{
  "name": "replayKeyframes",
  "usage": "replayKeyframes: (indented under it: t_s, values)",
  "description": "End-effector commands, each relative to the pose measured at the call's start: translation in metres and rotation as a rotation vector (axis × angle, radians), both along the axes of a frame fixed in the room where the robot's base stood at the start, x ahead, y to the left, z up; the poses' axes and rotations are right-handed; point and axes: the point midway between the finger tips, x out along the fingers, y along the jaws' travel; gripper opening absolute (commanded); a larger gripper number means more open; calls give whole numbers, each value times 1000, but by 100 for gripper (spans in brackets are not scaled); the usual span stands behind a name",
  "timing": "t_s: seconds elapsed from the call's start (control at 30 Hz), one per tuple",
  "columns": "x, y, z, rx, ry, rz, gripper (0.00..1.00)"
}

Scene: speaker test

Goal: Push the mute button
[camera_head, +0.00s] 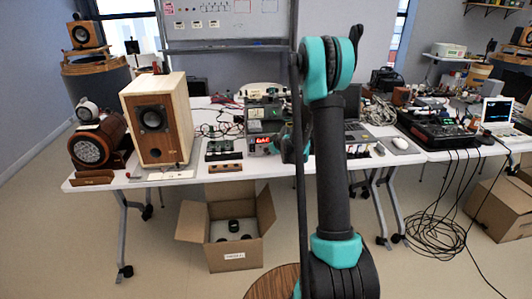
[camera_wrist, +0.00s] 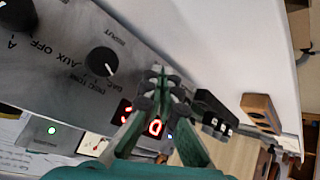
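My gripper (camera_wrist: 160,82) shows in the wrist view with its green fingers meeting at the tips, and nothing is seen between them. The tips are over a grey device panel (camera_wrist: 60,70) with black knobs (camera_wrist: 101,62) and lettering including "AUX OFF". Red lit digits (camera_wrist: 152,127) show between and beside the fingers. I cannot make out a button marked mute; the fingers cover part of the panel. In the head view the device with red digits (camera_head: 262,149) stands on the table, and my gripper (camera_head: 291,150) is at its right side, partly hidden by my arm.
A wooden speaker (camera_head: 178,122) and a round one (camera_head: 90,150) stand on the white table (camera_head: 222,176) at left. Small black and wooden blocks (camera_head: 225,168) lie near its front edge. An open carton (camera_head: 232,254) is below. A mouse (camera_head: 400,143) lies at right.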

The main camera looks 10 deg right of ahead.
Motion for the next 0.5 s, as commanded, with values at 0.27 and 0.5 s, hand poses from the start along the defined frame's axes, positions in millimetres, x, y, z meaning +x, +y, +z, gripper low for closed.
replayKeyframes:
  t_s: [0.27, 0.5]
  values:
    - [-1, 0, 0, 0, 0, 0, 0]
    - [-13, 0, 0, 1, 1, 1, 0]
